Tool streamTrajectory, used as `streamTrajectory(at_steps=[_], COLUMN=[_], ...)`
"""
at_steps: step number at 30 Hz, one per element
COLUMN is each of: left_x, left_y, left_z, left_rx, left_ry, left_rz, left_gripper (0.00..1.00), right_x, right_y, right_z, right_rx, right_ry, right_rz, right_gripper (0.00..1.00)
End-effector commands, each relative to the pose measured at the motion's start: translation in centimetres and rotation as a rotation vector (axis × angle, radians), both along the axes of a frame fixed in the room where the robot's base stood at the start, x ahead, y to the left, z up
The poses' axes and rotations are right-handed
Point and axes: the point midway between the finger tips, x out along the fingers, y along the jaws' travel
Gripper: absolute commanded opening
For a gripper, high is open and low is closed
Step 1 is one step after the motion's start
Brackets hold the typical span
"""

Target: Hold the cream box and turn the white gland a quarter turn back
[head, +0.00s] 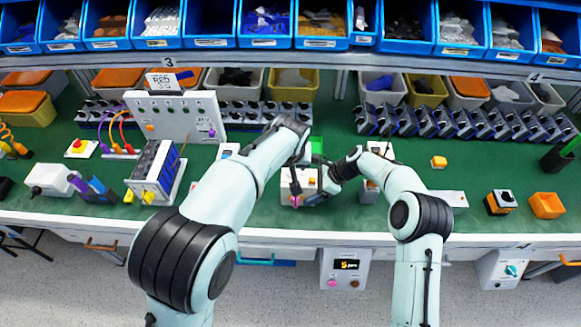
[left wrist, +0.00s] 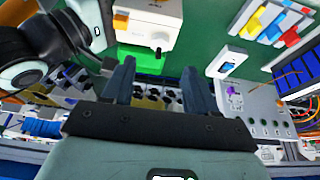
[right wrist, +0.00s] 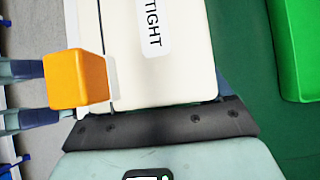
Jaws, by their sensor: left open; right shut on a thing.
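The cream box (head: 304,177) stands on the green bench near its front edge, in front of a bright green patch. It fills the middle of the right wrist view (right wrist: 180,78), with a label reading TIGHT.
An orange block (right wrist: 76,79) is beside the box in the right wrist view. A white panel (head: 172,117) with cables and a blue-grey module (head: 155,168) stand to the left. Blue bins (head: 265,23) line the back. Bench right of my right arm has some bare room.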

Motion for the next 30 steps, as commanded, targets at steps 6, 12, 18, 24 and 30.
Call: streamTrajectory(at_steps=[6,12,18,24,30], left_x=[-0.9,-1.1,-1.0,-1.0,-1.0], left_y=[-0.1,0.0,0.0,0.0,0.0], left_z=[2.2,2.5,2.5,2.5,2.5], left_rx=[0.0,0.001,0.001,0.001,0.001], left_ry=[0.0,0.001,0.001,0.001,0.001], left_rz=[0.0,0.0,0.0,0.0,0.0], left_gripper=[0.58,0.58,0.58,0.58,0.58], right_x=[0.0,0.0,0.0,0.0,0.0], right_y=[0.0,0.0,0.0,0.0,-0.3], right_z=[0.0,0.0,0.0,0.0,0.4], right_rx=[0.0,0.001,0.001,0.0,0.0], right_ry=[0.0,0.0,0.0,0.0,-0.001], right_rz=[0.0,0.0,0.0,0.0,-0.001], right_gripper=[0.47,0.47,0.47,1.0,1.0])
